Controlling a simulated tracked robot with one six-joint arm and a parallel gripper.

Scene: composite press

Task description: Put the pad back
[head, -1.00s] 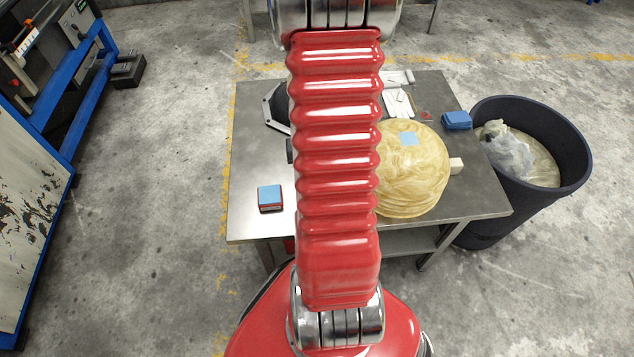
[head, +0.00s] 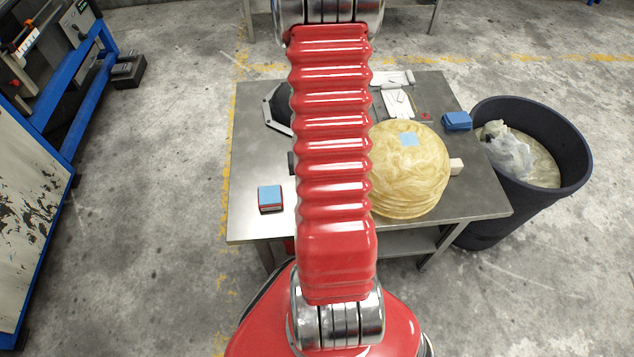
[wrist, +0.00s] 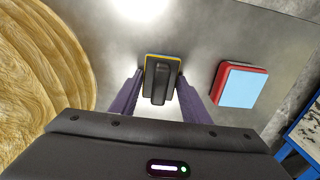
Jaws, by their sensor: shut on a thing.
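The pad (wrist: 161,72), a black-handled block with a yellow edge, shows in the wrist view between the two purple fingers of my gripper (wrist: 160,84). My gripper is shut on it, one finger at each side. I cannot tell whether its underside touches the table. A red block with a light blue top (wrist: 240,86) sits apart to the right of the pad. In the head view this block (head: 270,198) is on the left part of the metal table (head: 255,150). My arm hides the pad and most of my gripper there.
A stack of round tan sheets (head: 410,180) with a small blue square on top stands right of my arm. Blue folded cloths (head: 457,121) lie at the table's right edge. A dark bin (head: 560,150) stands beside the table. The table's left part is mostly clear.

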